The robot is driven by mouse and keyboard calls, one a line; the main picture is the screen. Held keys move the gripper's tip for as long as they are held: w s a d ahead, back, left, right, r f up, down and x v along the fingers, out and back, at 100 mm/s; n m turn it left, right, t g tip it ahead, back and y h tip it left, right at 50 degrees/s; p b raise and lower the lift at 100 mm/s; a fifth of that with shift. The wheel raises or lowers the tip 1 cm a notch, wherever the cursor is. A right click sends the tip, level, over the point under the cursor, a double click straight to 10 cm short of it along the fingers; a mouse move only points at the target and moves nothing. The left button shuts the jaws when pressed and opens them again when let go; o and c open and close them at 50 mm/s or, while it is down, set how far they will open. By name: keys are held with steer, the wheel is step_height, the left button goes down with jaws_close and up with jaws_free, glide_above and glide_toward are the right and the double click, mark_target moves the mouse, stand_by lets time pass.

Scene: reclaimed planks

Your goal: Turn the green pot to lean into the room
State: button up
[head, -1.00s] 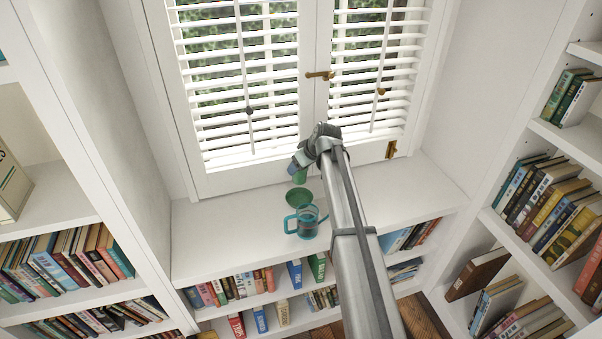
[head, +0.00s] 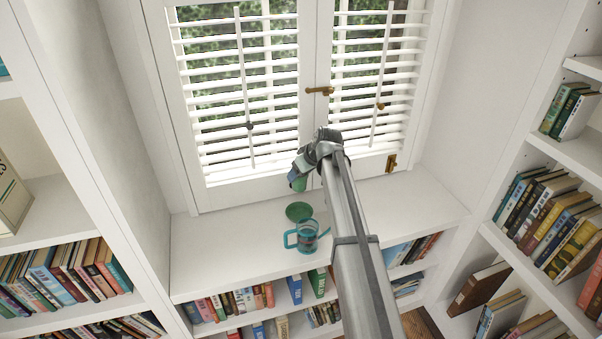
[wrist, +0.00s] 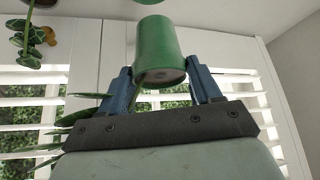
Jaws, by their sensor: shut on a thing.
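In the head view my gripper (head: 299,178) is in front of the window, above the white sill. A bit of the green pot (head: 300,184) shows below its blue fingers. In the wrist view the pot (wrist: 158,45) sits between the two blue fingers, which are shut on it. One round, darker end of it faces the camera. Green leaves (wrist: 82,117) show at the left behind the gripper; I cannot tell whether they grow from this pot. A green saucer (head: 299,211) lies on the sill below, apart from the pot.
Shuttered windows (head: 240,90) with a brass handle (head: 320,90) rise behind. Bookshelves stand at both sides. The sill (head: 225,240) is clear at left and right.

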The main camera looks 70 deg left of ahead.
steer(key=shift+s, duration=0.1)
steer(key=shift+s+f, duration=0.15)
steer(key=shift+s, duration=0.15)
step_height(320, 180, down, 9)
steer(key=m+t, duration=0.2)
steer(key=m, duration=0.2)
steer(key=shift+w+m+t, duration=0.2)
steer(key=shift+m+t, duration=0.1)
steer(key=shift+m, duration=0.1)
steer(key=shift+f, duration=0.15)
steer(key=shift+f, duration=1.4)
